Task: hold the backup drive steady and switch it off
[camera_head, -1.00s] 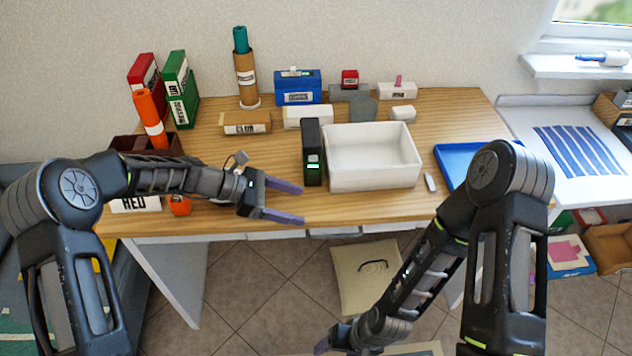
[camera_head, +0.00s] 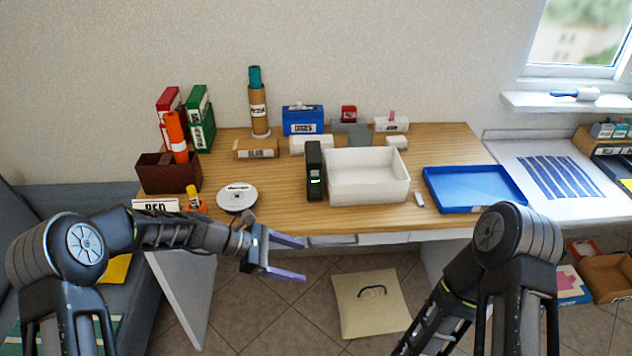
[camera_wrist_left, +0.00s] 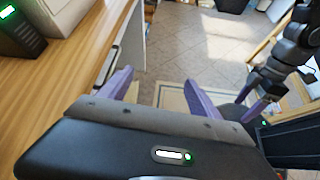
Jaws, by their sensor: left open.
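The backup drive looks to be the black upright box (camera_head: 314,172) with a small green light on its front, standing on the desk just left of the white bin. In the left wrist view, part of a black box with a green light (camera_wrist_left: 20,30) shows at the upper left corner. My left gripper (camera_head: 304,260) is open and empty, in front of the desk's front edge, below and left of the black box. Its purple fingers (camera_wrist_left: 158,95) spread over the floor in the left wrist view. My right arm shows at lower right, but its gripper is out of the head view.
The white bin (camera_head: 368,199) stands right of the black box, with a blue tray (camera_head: 470,207) further right. A white disc stack (camera_head: 237,197) and a brown box (camera_head: 150,181) are to the left. Desk drawers (camera_head: 385,238) are under the front edge. A cream cushion-like square (camera_head: 350,318) lies on the floor.

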